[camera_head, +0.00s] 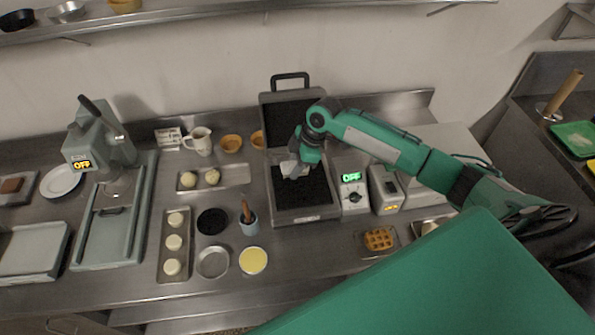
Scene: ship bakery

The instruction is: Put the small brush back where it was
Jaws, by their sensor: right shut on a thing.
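My right gripper (290,170) reaches in from the right and is over the dark lower plate of the open waffle iron (302,215). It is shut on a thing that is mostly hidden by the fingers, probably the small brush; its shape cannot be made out. A grey-blue cup (250,227) stands on the counter left of the iron. A brown wooden handle (246,208) sticks up out of this cup. My left gripper is not in view.
A bowl of yellow liquid (253,260), an empty metal pan (212,263) and a black round (212,221) surround the cup. A control box reading OFF (352,190) stands right of the iron. A waffle (379,238) lies on a tray.

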